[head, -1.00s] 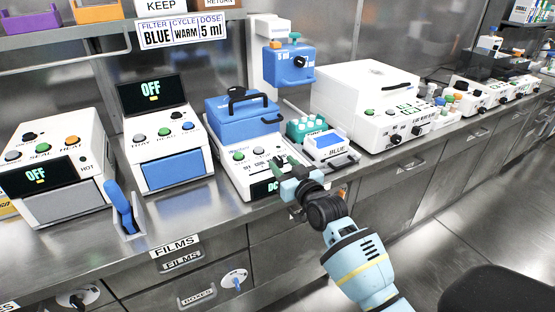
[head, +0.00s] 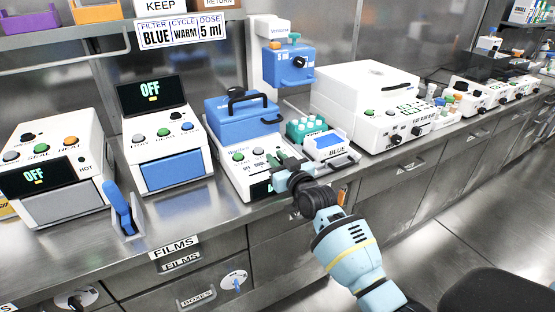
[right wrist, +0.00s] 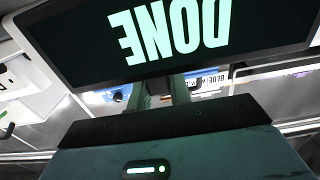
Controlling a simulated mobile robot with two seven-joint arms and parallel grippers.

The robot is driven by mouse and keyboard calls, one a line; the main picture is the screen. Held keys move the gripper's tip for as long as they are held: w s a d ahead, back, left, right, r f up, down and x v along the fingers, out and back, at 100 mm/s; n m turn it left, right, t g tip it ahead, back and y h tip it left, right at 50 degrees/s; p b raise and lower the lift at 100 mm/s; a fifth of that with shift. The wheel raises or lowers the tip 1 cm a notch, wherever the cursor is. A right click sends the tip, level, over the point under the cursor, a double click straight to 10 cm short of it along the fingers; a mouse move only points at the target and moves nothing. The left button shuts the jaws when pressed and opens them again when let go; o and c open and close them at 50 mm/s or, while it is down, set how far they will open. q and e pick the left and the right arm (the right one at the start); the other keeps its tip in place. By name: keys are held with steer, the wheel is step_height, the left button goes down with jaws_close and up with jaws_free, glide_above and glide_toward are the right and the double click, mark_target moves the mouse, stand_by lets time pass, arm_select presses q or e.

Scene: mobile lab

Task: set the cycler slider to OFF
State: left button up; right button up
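The cycler (head: 228,178) is the white machine with a blue lid in the middle of the bench in the head view. Its front panel has a green knob and the small labels of the slider strip. The slider knob is hidden behind my right gripper (head: 279,163), which is at the right part of the panel. In the right wrist view the cycler's display (right wrist: 170,35) reads DONE, upside down. The fingers of my right gripper (right wrist: 165,92) show just beyond the display's edge, slightly apart; whether they hold the slider is hidden. My left gripper is out of view.
A larger white machine (head: 366,105) is further right. A machine with an OFF screen (head: 152,92) stands to the left. Drawers lie below the bench edge.

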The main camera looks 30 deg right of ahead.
mark_target(250, 176)
jaws_close()
